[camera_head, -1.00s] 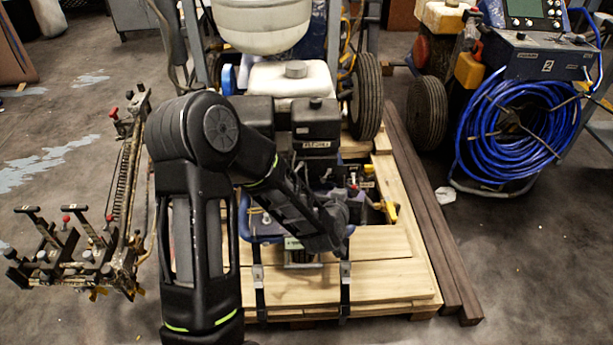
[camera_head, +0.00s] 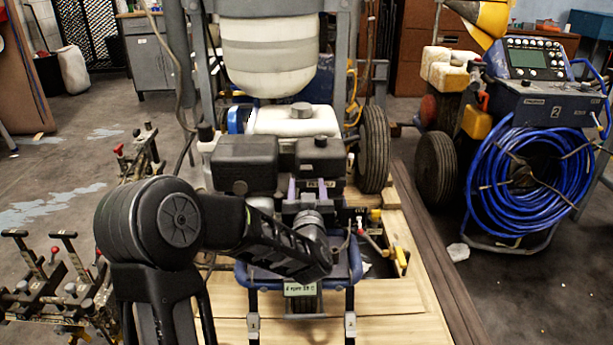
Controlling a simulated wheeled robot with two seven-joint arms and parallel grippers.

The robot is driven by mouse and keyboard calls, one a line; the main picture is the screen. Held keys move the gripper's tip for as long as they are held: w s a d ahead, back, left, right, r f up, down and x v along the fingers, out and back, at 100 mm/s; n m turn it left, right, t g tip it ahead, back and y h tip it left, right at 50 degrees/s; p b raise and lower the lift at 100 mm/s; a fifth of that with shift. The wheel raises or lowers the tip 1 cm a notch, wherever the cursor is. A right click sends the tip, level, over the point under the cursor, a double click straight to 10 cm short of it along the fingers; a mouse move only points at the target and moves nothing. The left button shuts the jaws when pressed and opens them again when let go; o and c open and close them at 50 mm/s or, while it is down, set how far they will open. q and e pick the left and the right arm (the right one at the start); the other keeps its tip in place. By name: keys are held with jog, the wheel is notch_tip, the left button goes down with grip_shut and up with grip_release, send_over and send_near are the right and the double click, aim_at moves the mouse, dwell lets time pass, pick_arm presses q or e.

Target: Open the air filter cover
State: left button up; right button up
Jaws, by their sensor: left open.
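The line striper's engine carries two black boxes side by side below the white fuel tank (camera_head: 293,121). The right box (camera_head: 320,157), with a small round knob (camera_head: 320,141) on top, looks like the air filter cover; it sits closed. The left box (camera_head: 244,163) is wider and ribbed. My left gripper (camera_head: 307,189) is in front of and just below the right box, its two pale purple fingers upright, apart and empty. I cannot tell whether they touch the box. The gripper and forearm hide the engine's lower front. My right gripper is not in view.
The striper stands on a wooden pallet (camera_head: 420,285) with a blue tube frame in front. A large white tank (camera_head: 268,55) hangs above the engine. A wheel (camera_head: 373,148) stands right of it. A machine with coiled blue hose (camera_head: 530,185) is at the right.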

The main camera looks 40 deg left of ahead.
aim_at(306, 171)
pick_arm(q)
jog(key=b+x, duration=0.1)
jog(key=x, duration=0.5)
jog(key=shift+w+a+f, duration=0.1)
jog(key=shift+w+a, duration=0.05)
jog(key=shift+w, duration=0.05)
grip_shut()
dwell(0.4)
dwell(0.8)
